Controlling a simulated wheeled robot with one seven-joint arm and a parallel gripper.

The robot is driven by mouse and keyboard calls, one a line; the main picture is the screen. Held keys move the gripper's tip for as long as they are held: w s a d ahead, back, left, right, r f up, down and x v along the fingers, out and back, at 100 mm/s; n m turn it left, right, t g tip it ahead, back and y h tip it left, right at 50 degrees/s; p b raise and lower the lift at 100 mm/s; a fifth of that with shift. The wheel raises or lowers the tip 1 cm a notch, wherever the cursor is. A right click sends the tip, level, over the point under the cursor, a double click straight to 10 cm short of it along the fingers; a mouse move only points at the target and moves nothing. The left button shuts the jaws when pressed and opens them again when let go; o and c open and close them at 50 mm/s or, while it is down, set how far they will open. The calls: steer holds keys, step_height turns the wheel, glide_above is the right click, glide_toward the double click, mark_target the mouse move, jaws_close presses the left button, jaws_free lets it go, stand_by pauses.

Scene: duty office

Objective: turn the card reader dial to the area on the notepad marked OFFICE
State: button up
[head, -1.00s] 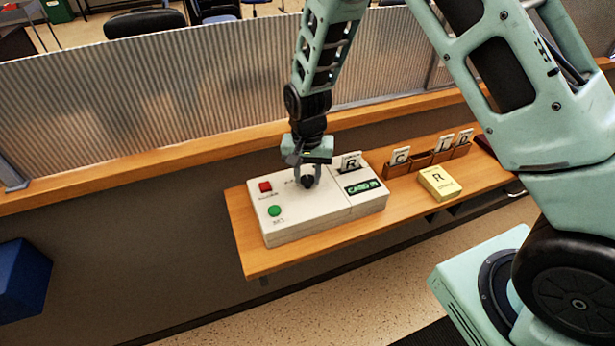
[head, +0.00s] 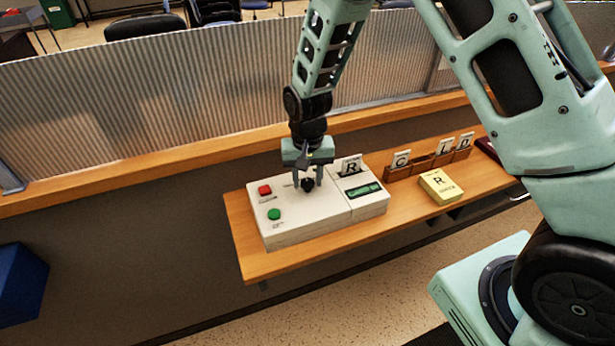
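The white card reader (head: 300,224) sits on the wooden shelf. It has a red button (head: 265,190), a green button (head: 274,214) and a small green display (head: 362,190) whose text I cannot read. A card marked R (head: 350,167) stands in its slot. The black dial (head: 308,185) is on its top, partly hidden by my gripper. My gripper (head: 308,184) points down over the dial, with its fingers apart on either side of it. I cannot tell if they touch it. The yellow notepad (head: 441,186) lies right of the reader, showing a large R above a smaller, unreadable word.
A wooden card rack (head: 428,164) behind the notepad holds cards marked C, L and D. A corrugated screen (head: 180,110) runs behind the shelf (head: 252,262). A blue box (head: 18,285) is at the far left. The shelf is clear in front of the notepad.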

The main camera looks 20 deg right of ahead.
mark_target(308, 182)
steer(key=shift+o, duration=0.8)
step_height(308, 182, up, 17)
steer(key=b, duration=0.3)
steer(key=shift+r+b, duration=0.2)
steer(key=shift+b, duration=0.2)
steer(key=s+a+f+n, duration=0.1)
steer(key=s+a+n, duration=0.1)
steer(key=s, duration=0.7)
steer(key=s+a+f+n+b, duration=0.1)
steer(key=s+a+f+n, duration=0.1)
steer(key=s+n, duration=0.3)
steer(key=s+a+f+n+b, duration=0.1)
steer(key=s+a+f+n, duration=0.1)
steer(key=s, duration=1.1)
steer(key=shift+s+a+n+y, duration=0.2)
steer(key=shift+s+n+y, duration=0.1)
steer(key=shift+n, duration=0.6)
